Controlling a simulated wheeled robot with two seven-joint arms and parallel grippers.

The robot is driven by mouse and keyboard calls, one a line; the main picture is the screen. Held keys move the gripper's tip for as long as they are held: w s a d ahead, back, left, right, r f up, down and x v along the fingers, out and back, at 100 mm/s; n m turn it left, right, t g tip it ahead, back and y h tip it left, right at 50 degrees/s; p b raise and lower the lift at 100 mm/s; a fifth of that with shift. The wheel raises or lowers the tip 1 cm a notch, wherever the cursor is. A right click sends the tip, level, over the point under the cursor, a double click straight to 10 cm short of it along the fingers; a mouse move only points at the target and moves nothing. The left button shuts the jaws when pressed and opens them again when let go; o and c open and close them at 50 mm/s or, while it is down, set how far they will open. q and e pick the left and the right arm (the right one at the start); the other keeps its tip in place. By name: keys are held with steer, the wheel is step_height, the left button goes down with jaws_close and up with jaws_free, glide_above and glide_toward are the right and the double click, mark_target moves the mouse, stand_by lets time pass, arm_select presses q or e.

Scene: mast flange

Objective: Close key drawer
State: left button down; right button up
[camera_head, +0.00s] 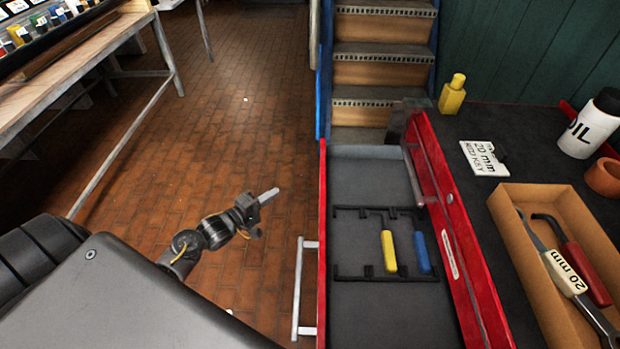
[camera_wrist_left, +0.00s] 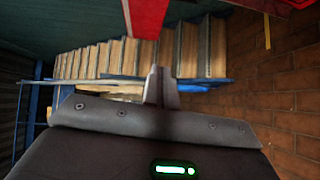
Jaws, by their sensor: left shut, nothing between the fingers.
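The key drawer (camera_head: 380,312) stands pulled out from the red cabinet (camera_head: 455,230). It has a red front edge and a pale bar handle (camera_head: 305,290) on its left side. Inside, a yellow-handled key (camera_head: 388,252) and a blue-handled key (camera_head: 422,252) lie in a black rack. My left gripper (camera_head: 268,195) is shut and empty, left of the drawer front and apart from it. Its closed fingers also show in the left wrist view (camera_wrist_left: 160,85), with a red part (camera_wrist_left: 147,15) above them that may be the drawer. My right gripper is not in view.
The dark cabinet top holds a yellow bottle (camera_head: 452,95), a label card (camera_head: 484,157), an oil bottle (camera_head: 588,125) and a tool tray (camera_head: 535,240). Stairs (camera_head: 385,60) rise behind the drawer. The brick floor (camera_head: 240,110) left of it is clear up to a workbench (camera_head: 80,65).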

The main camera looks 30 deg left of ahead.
arm_select(q)
steer(key=w+d+r+p, duration=0.1)
steer(key=w+d+r, duration=0.2)
steer(key=w+d, duration=0.4)
steer(key=shift+w+t+h+p, duration=0.3)
steer(key=shift+w+h+p, duration=0.1)
steer(key=shift+w, duration=1.9)
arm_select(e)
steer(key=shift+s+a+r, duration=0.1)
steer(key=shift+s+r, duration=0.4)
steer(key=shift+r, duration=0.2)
arm_select(q)
steer(key=shift+d, duration=0.1)
